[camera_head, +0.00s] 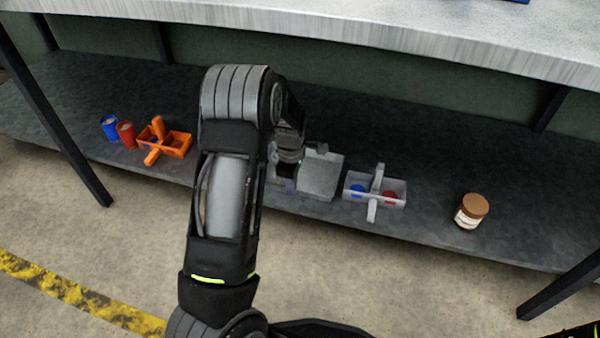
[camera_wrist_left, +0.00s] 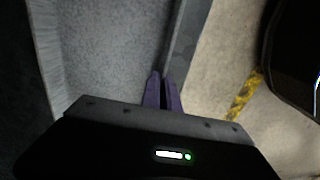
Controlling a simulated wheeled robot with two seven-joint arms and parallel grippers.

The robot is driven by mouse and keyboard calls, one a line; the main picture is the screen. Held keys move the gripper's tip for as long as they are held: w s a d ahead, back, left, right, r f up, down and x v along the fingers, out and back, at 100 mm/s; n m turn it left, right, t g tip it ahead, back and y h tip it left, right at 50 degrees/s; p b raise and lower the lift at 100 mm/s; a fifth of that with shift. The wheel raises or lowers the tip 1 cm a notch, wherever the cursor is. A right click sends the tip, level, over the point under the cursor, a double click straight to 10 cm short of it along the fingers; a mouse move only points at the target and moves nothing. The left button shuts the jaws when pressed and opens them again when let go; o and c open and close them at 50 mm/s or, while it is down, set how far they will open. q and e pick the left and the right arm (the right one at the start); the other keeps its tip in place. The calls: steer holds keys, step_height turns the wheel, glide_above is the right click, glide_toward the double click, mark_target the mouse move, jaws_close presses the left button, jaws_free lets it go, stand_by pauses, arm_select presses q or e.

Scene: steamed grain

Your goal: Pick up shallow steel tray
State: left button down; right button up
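The shallow steel tray (camera_head: 320,176) lies on the dark lower shelf in the middle of the head view. My arm and gripper hide its left part. My left gripper (camera_head: 289,186) points down at the tray's near left side. In the left wrist view the tray's grey inside (camera_wrist_left: 110,45) fills the left, and its raised side wall runs down to the fingertips. The purple fingers of my left gripper (camera_wrist_left: 161,76) are close together at that wall, with only a thin gap, and look shut on it. My right gripper is not in view.
A grey caddy (camera_head: 395,186) with blue and red items stands just right of the tray. A brown-lidded jar (camera_head: 470,212) is farther right. An orange caddy (camera_head: 178,146), a red can (camera_head: 126,134) and a blue can (camera_head: 109,127) stand left. The worktop (camera_head: 400,35) overhangs the shelf.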

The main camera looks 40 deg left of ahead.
arm_select(q)
steer(key=shift+r, duration=0.1)
stand_by(0.7)
steer(key=shift+r+p, duration=0.65)
steer(key=shift+r, duration=0.15)
step_height(320, 180, up, 2)
steer(key=shift+p, duration=0.7)
steer(key=s+d+p, duration=0.3)
steer(key=s, duration=0.5)
steer(key=s+d+p, duration=0.3)
steer(key=s, duration=0.6)
steer(key=shift+f, duration=0.15)
steer(key=shift+w, duration=0.1)
